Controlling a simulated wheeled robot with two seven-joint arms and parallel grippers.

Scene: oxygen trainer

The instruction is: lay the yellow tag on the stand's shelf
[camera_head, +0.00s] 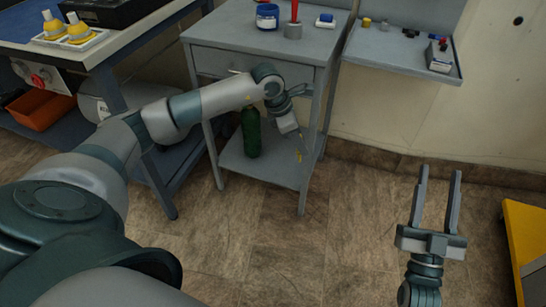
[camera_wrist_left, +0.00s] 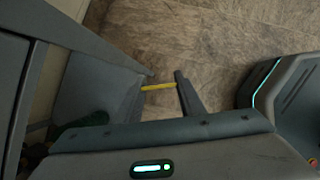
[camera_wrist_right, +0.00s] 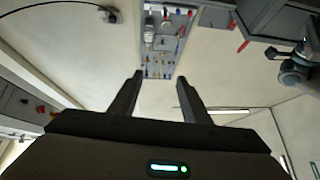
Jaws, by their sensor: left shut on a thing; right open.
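The yellow tag (camera_wrist_left: 158,87) spans the gap between the fingertips of my left gripper (camera_wrist_left: 163,80), which is shut on it. In the head view the tag (camera_head: 299,156) is a small yellow bit at the tip of my left gripper (camera_head: 297,148). The grey stand (camera_head: 262,30) has a low shelf (camera_head: 236,166). My left gripper is over the shelf's right part; whether the tag touches the shelf, I cannot tell. My right gripper (camera_head: 438,172) is open and empty over the floor at right; its fingers also show in its wrist view (camera_wrist_right: 159,76).
A dark green bottle (camera_head: 251,133) stands on the shelf, left of my left gripper. The stand's legs (camera_head: 305,180) frame the shelf. A wall shelf (camera_head: 390,47) with small items is at upper right. A yellow object (camera_head: 525,235) is at the right edge. Open floor (camera_head: 350,220) lies in front.

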